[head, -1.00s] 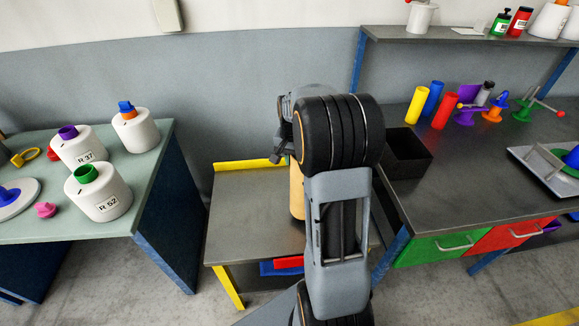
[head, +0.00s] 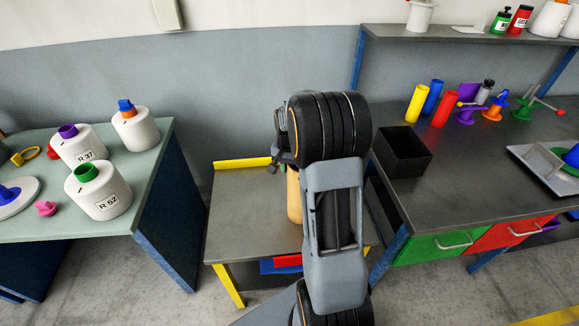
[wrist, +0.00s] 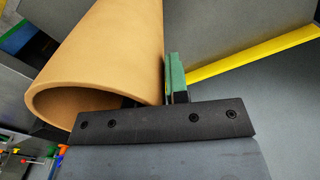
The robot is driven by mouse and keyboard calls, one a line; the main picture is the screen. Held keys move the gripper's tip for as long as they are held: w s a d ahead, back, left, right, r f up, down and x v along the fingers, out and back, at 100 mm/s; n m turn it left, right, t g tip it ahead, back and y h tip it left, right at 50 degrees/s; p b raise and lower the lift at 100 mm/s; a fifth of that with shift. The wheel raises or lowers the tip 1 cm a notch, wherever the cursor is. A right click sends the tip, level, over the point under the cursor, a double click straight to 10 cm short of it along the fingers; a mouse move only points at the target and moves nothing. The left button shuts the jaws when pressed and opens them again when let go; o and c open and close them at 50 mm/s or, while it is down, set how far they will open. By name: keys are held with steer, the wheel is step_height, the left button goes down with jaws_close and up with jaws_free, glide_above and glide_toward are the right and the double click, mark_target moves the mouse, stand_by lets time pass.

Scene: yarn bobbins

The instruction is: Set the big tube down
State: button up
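The big tube (head: 293,195) is tan and hollow. In the head view it is upright over the low grey table (head: 240,215), partly hidden by my arm; I cannot tell whether its lower end touches the tabletop. In the wrist view the tube (wrist: 110,50) fills the upper left, its open end facing the camera. My gripper (wrist: 155,95) grips the tube's wall at this end: one green-padded finger lies along the outside, and the other is mostly hidden at the tube's mouth. My gripper is largely hidden in the head view.
A yellow strip (head: 242,163) edges the low table's back. A black open box (head: 402,155) stands on the right workbench (head: 450,190), close to my arm. The low table's left part is clear.

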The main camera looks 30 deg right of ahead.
steer(key=o, duration=0.3)
steer(key=shift+r, duration=0.1)
step_height(320, 180, up, 11)
steer(key=shift+r, duration=0.1)
steer(key=shift+a+r, duration=0.1)
steer(key=shift+r, duration=0.25)
steer(key=s+a+n+t, duration=0.4)
steer(key=s+a+n, duration=0.5)
steer(key=s+a, duration=0.7)
steer(key=shift+a+n, duration=0.25)
steer(key=shift+n, duration=0.05)
steer(key=shift+s, duration=0.1)
